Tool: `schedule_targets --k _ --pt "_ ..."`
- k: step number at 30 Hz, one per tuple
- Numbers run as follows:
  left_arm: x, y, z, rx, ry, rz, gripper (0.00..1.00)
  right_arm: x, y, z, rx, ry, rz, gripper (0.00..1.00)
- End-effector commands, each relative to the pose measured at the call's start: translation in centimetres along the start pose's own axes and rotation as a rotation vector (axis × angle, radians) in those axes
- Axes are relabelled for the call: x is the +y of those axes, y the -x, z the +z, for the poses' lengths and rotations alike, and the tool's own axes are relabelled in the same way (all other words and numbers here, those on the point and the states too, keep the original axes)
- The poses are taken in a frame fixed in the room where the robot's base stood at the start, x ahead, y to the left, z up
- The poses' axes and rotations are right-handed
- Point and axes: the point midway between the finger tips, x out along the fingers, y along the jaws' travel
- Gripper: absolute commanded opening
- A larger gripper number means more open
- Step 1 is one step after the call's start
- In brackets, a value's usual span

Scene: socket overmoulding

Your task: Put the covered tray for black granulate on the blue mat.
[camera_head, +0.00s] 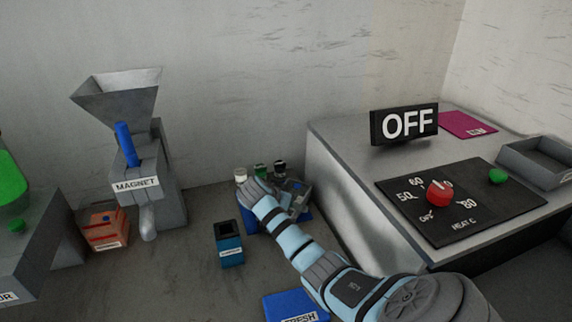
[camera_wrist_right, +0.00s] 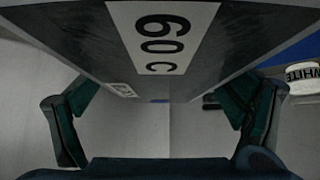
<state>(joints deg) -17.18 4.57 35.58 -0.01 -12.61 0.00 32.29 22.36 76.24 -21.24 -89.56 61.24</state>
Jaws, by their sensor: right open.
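A grey box-like part with a "60 C" label (camera_wrist_right: 165,35) fills the top of the right wrist view; I cannot tell whether it is the covered tray. In the head view a grey object (camera_head: 299,190) shows beside my right gripper (camera_head: 285,192), partly hidden by it. My right gripper is open, its fingers (camera_wrist_right: 160,110) to either side of the labelled part; contact cannot be told. A blue mat (camera_head: 251,226) lies partly hidden under the gripper area. Another blue mat, labelled FRESH (camera_head: 283,304), lies at the front, partly covered by my right arm. My left gripper is out of view.
Small jars (camera_head: 240,175) stand behind the gripper; one labelled WHITE (camera_wrist_right: 302,78) shows in the wrist view. A blue container (camera_head: 229,245) and an orange box (camera_head: 105,228) stand left. The heater (camera_head: 345,185), with an open grey tray (camera_head: 520,158) on top, stands right.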

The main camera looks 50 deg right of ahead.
Motion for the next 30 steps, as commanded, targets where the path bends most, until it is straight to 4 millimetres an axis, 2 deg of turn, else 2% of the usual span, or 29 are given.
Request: schedule_targets --k 5,8,11,18,22,25,30 --pt "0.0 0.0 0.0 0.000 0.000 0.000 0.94 0.0 0.1 -0.1 0.000 0.000 0.000 0.90" --pt "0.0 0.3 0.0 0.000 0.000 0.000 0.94 -0.1 0.8 -0.3 0.000 0.001 -0.001 0.90" --pt "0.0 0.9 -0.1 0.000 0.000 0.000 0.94 -0.1 2.7 -0.4 0.000 0.000 -0.004 0.90" --pt "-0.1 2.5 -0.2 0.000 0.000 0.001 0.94 -0.1 9.0 -0.4 -0.001 -0.002 -0.004 0.90" --pt "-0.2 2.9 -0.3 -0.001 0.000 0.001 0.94 -0.1 11.4 -0.3 -0.001 0.000 -0.002 0.90" --pt "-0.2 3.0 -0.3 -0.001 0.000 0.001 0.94 0.0 12.2 -0.3 0.000 -0.001 0.000 0.90" --pt "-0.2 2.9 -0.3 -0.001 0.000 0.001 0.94 0.0 12.2 -0.2 0.000 0.000 0.001 0.90"
